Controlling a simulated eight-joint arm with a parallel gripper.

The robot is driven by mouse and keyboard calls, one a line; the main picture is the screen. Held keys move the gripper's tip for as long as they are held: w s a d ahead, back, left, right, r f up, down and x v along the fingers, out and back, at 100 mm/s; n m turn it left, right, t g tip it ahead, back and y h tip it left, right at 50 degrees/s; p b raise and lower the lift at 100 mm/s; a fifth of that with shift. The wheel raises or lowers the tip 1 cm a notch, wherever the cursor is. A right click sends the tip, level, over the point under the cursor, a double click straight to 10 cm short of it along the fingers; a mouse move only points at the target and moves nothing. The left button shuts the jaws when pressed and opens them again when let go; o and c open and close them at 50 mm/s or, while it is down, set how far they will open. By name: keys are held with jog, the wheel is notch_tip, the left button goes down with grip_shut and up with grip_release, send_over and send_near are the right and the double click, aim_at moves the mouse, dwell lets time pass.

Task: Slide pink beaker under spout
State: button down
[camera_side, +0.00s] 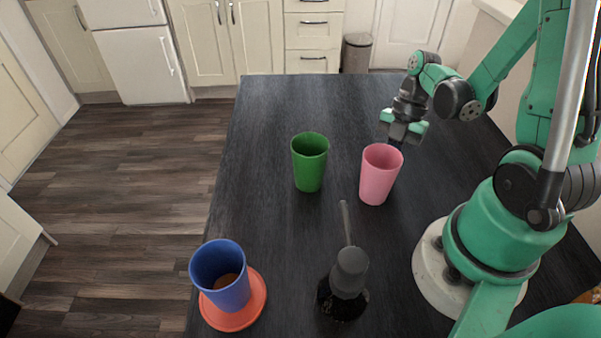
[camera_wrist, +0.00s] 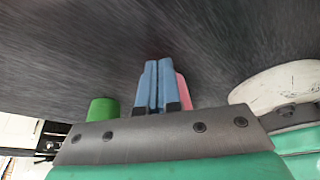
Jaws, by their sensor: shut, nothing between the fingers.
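The pink beaker (camera_side: 377,177) stands upright on the dark worktop in the side view. In the wrist view a strip of the pink beaker (camera_wrist: 183,93) shows just right of my fingers, which hide the rest. A dark grey dispenser (camera_side: 349,272) stands nearer the side camera, and its thin grey spout (camera_side: 346,224) points away, toward the gap between the green and pink beakers. My gripper (camera_side: 390,142) is just beyond the pink beaker; I cannot tell if they touch. In the wrist view my gripper (camera_wrist: 154,62) has its blue fingers together, empty.
A green beaker (camera_side: 309,163) stands left of the pink one; the green beaker (camera_wrist: 102,109) also shows in the wrist view. A blue beaker (camera_side: 220,275) with brownish contents stands on an orange coaster (camera_side: 256,308) at the front left. The worktop's far left is clear.

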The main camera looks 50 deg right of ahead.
jog(key=shift+f, duration=0.2)
dwell(0.3)
jog(key=shift+w+d, duration=0.15)
jog(key=shift+d, duration=0.6)
jog(key=shift+w+d, duration=0.1)
jog(key=shift+d, duration=0.65)
jog(key=shift+r, duration=0.1)
notch_tip(320, 180, up, 10)
jog(key=shift+a, duration=0.1)
